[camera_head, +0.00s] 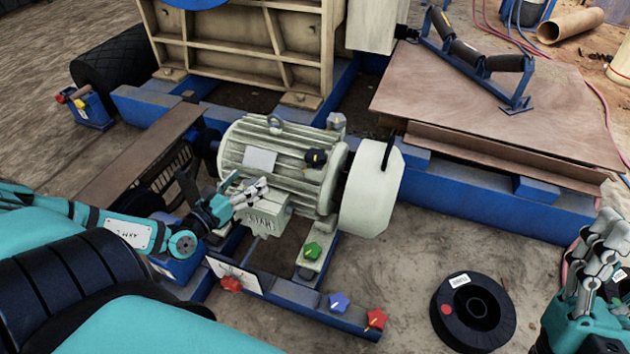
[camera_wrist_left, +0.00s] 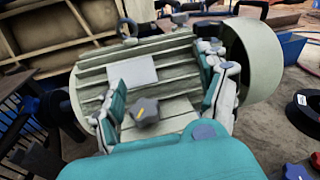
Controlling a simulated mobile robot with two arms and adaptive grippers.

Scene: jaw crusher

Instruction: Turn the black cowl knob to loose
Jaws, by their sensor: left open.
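The black cowl knob (camera_head: 316,157), with a yellow mark, sits on the motor's side near its pale end cowl (camera_head: 372,187). In the left wrist view a dark shape beside the right finger may be this knob; I cannot tell. My left gripper (camera_head: 250,192) is open and empty in front of the motor by its terminal box (camera_head: 262,216), left of and below the black knob and apart from it. In the left wrist view its fingers (camera_wrist_left: 163,82) stand either side of a grey knob (camera_wrist_left: 145,111) with a yellow mark. My right gripper (camera_head: 603,250) is at the right edge, away from the motor.
A grey knob (camera_head: 337,121) is on the motor's far side. A green knob (camera_head: 311,251) and red and blue knobs (camera_head: 339,301) sit on the blue frame in front. A black spool (camera_head: 473,311) lies on the floor at right.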

